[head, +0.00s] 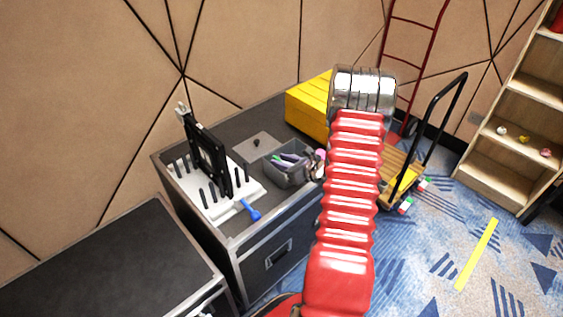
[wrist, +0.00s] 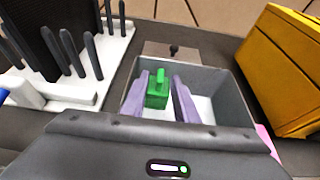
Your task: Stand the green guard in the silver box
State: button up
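The green guard (wrist: 157,92) is a small block with a narrower upright piece on top. In the wrist view it shows inside the open-topped grey box (wrist: 229,95), which I take as the silver box. My gripper (wrist: 160,78) has its two lavender fingers inside the box, one on each side of the guard, with a small gap on the right. I cannot tell whether the guard's underside touches the box floor. In the head view, the grey box (head: 284,178) stands on the black case, with the fingers (head: 289,159) reaching into it.
A white board with black pegs and an upright black frame (head: 208,158) stands left of the box. A blue-handled tool (head: 252,211) lies at the case's front edge. A yellow case (head: 306,107) stands behind, close to the box. A flat grey plate with a knob (head: 257,146) lies behind-left.

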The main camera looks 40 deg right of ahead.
jog(key=v, duration=1.1)
jog(key=shift+s+r, duration=0.2)
jog(key=shift+s, duration=0.15)
jog(key=w+a+r+n+g+y, duration=0.15)
jog(key=a+r+n, duration=0.3)
jog(key=a, duration=0.45)
jog(key=a+r+n+g+y, duration=0.35)
jog(key=a+n, duration=0.25)
jog(key=a, duration=0.3)
jog(key=a+r+n+g+y, duration=0.1)
jog(key=a+r+n+y, duration=0.1)
jog(key=a+r+n, duration=0.55)
jog(key=s+a+r+n+g+h, duration=0.2)
jog(key=s+a+n+g, duration=0.2)
jog(key=s+a+n, duration=0.5)
jog(key=s+a+r+n+t+h, duration=0.2)
jog(key=s+r+n+h, duration=0.3)
jog(key=n, duration=0.3)
jog(key=shift+s+a+r+n, duration=0.3)
jog(key=shift+s+a+r, duration=0.2)
jog(key=shift+r, duration=0.3)
